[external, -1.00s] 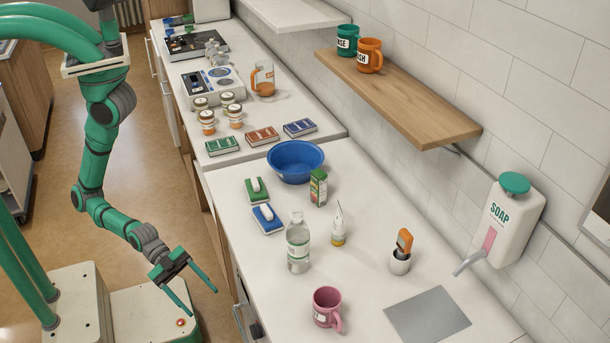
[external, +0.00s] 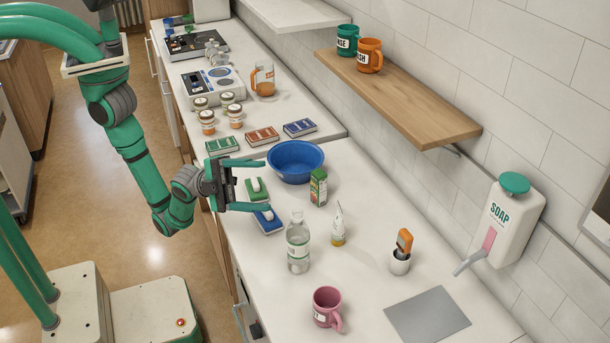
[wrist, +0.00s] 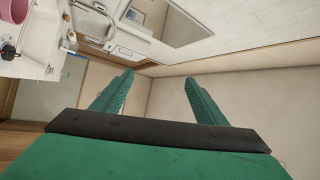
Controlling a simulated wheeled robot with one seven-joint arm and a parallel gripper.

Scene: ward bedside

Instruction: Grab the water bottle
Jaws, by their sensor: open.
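The water bottle (external: 298,244) is clear with a white and green label. It stands upright on the white counter (external: 360,290), behind and left of the pink mug (external: 327,308). My gripper (external: 268,184) is open and empty. The bottle cannot be made out in the wrist view.
A blue bowl (external: 295,162), a green carton (external: 318,188) and a white tube (external: 338,225) stand close by. A wooden shelf (external: 400,95) overhangs the back. The front counter between mug and edge is clear.

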